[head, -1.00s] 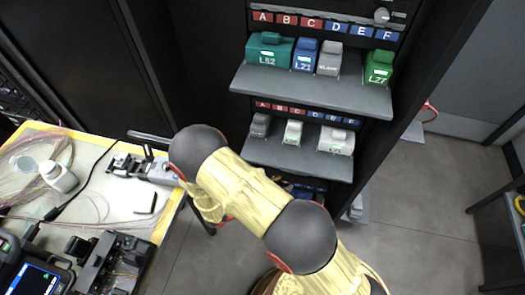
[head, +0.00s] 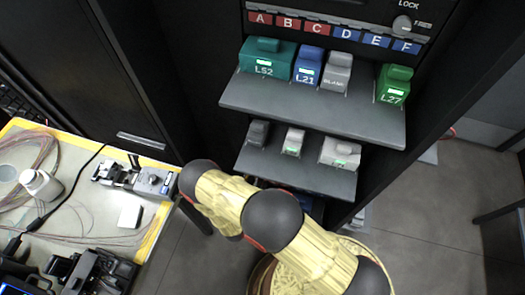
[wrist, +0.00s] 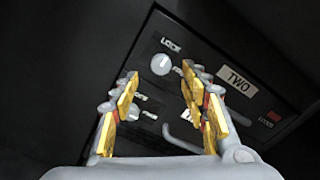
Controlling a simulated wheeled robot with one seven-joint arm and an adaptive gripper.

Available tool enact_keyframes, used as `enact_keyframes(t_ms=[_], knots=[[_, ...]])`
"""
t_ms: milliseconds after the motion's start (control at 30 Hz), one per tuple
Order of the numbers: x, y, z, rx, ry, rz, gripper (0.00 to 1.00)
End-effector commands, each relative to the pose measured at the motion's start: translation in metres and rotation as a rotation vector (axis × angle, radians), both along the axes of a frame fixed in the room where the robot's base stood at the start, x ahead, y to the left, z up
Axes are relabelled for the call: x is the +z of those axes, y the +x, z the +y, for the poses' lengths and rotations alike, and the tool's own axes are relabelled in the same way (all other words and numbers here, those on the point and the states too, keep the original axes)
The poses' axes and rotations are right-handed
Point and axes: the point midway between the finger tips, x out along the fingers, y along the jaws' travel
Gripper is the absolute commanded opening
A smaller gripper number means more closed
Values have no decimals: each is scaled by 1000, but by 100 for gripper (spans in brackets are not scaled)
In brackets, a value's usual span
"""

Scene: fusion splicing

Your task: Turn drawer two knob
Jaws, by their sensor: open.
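In the wrist view, a dark drawer front carries a white label reading TWO (wrist: 238,82). A pale round knob (wrist: 160,65) marked LOCK sits left of that label. A second knob (wrist: 149,115) shows partly below it, between the fingers. My gripper (wrist: 161,73) is open, with its yellow-padded fingers on either side of the upper knob in the picture. I cannot tell whether they touch it. My gripper is hidden in the head view.
Cabinet shelves (head: 310,105) hold teal, blue, grey and green modules below a lettered A–F strip. A bar handle (wrist: 185,135) lies low among the fingers in the wrist view. A cluttered workbench (head: 80,240) stands at left. Open floor (head: 425,235) lies at right.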

Motion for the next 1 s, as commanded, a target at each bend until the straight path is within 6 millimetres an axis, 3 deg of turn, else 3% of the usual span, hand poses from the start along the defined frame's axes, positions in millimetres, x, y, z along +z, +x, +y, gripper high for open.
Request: enact_keyframes(t_ms=[500, 867, 1000], knots=[[-1, 62, -24, -5, 2, 0, 45], [0, 68, -26, -3, 1, 0, 45], [0, 68, -26, -3, 1, 0, 38]])
